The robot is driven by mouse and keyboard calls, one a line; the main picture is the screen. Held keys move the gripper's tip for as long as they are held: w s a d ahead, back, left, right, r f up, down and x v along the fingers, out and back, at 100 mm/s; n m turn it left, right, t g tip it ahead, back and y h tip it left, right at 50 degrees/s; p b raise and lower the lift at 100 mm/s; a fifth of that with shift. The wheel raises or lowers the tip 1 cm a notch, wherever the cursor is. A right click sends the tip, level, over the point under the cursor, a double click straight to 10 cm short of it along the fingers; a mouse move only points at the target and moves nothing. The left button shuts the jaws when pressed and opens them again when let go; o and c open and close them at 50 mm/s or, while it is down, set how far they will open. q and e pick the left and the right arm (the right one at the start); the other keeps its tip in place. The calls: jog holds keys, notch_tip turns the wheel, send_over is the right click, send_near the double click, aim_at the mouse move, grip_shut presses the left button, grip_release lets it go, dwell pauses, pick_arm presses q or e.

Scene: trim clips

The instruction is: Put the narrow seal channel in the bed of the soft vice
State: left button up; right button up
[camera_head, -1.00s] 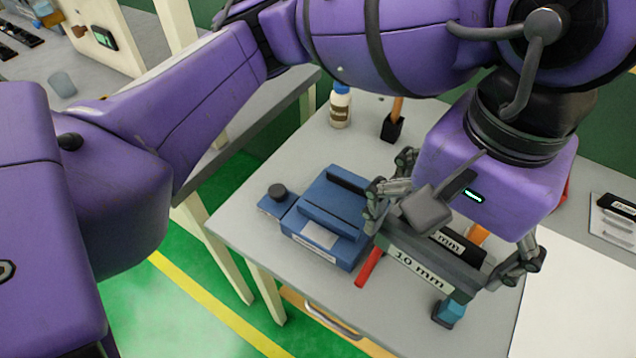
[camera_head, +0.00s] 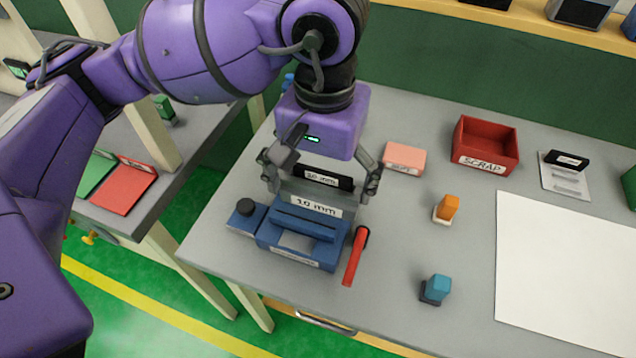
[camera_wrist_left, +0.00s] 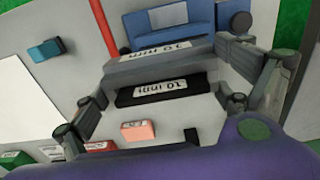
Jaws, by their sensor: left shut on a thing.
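The channel (camera_head: 290,190) is a long grey-green piece with a white "10 mm" label. My left gripper (camera_head: 318,192) is shut on it, a finger at each end. A black strip (camera_head: 322,177), also labelled "10 mm", runs along its far side; I cannot tell whether they are one part. The blue soft vice (camera_head: 300,236) is just in front of and below the channel, which hides its rear. I cannot tell whether they touch. In the left wrist view, the channel (camera_wrist_left: 150,68) lies level across the fingers, beside the vice (camera_wrist_left: 150,22). My right gripper is out of view.
A red-handled tool (camera_head: 354,262) lies close right of the vice. A pink block (camera_head: 404,158), red scrap bin (camera_head: 486,150), orange stamp-like item (camera_head: 446,207) and teal one (camera_head: 435,288) stand farther right. A white sheet (camera_head: 570,260) covers the right side.

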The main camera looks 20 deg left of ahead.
aim_at(313, 183)
pick_arm(q)
jog(key=f, duration=0.1)
jog(key=w+a+f, duration=0.1)
jog(key=a+f, duration=0.1)
jog(key=shift+w+f, duration=0.25)
jog(key=shift+w, duration=0.15)
jog(key=shift+w+a+f, duration=0.1)
jog(key=shift+a+f, duration=0.05)
jog(key=shift+f, duration=0.8)
jog(key=shift+w+a+f, duration=0.1)
jog(key=shift+f, duration=0.8)
jog(key=shift+f, duration=0.2)
jog(key=o, duration=0.8)
jog(key=shift+o, duration=0.6)
jog(key=shift+r, duration=0.45)
notch_tip(313, 183, up, 12)
jog(key=shift+f, duration=0.25)
